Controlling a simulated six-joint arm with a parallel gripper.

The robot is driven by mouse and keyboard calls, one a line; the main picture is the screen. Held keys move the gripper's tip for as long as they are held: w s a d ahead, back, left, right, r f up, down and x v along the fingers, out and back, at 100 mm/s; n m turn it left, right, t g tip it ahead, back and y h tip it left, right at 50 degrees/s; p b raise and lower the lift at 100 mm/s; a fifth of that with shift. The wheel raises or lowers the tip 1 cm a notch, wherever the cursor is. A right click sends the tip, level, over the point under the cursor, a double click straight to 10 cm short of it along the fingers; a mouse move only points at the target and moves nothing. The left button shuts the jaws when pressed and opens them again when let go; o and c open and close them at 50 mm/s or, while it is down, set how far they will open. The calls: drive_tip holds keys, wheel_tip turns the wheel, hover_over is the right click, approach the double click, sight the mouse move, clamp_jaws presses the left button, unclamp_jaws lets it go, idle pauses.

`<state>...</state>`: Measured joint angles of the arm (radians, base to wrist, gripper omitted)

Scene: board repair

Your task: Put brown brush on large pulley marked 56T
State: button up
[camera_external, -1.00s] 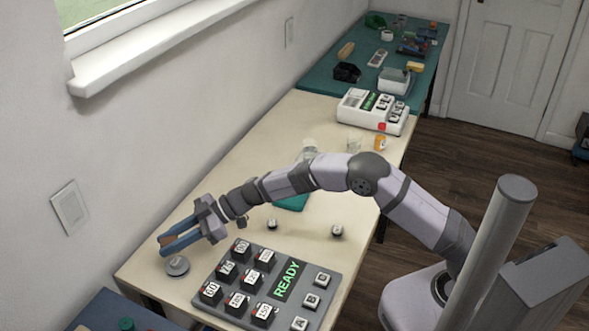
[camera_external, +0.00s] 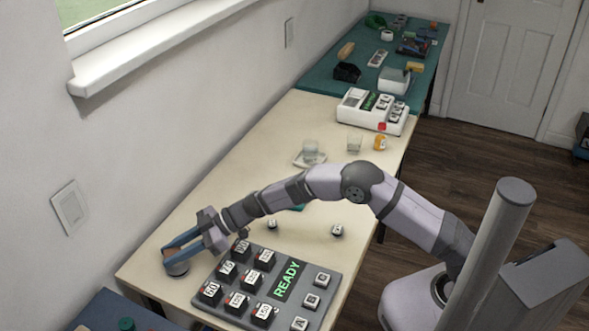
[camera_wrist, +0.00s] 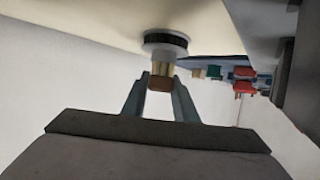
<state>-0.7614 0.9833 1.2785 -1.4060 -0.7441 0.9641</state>
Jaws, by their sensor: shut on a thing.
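My gripper (camera_external: 172,254) is shut on the brown brush (camera_wrist: 160,84), at the left end of the cream table. In the wrist view the brush is between the two fingers (camera_wrist: 158,86), with a paler tan part facing the pulley. The 56T marking is not readable.
A grey panel (camera_external: 335,282) with several numbered blocks and a READY display stands just right of my gripper. Small dark-and-white knobs (camera_external: 337,230), a glass (camera_external: 355,142) and a white device (camera_external: 352,104) are farther back. The wall is close on the left.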

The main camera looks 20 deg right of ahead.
drive_tip(key=o, duration=1.1)
drive_tip(key=shift+c, duration=0.2)
drive_tip(key=shift+r, duration=0.1)
drive_tip(key=v, duration=1.2)
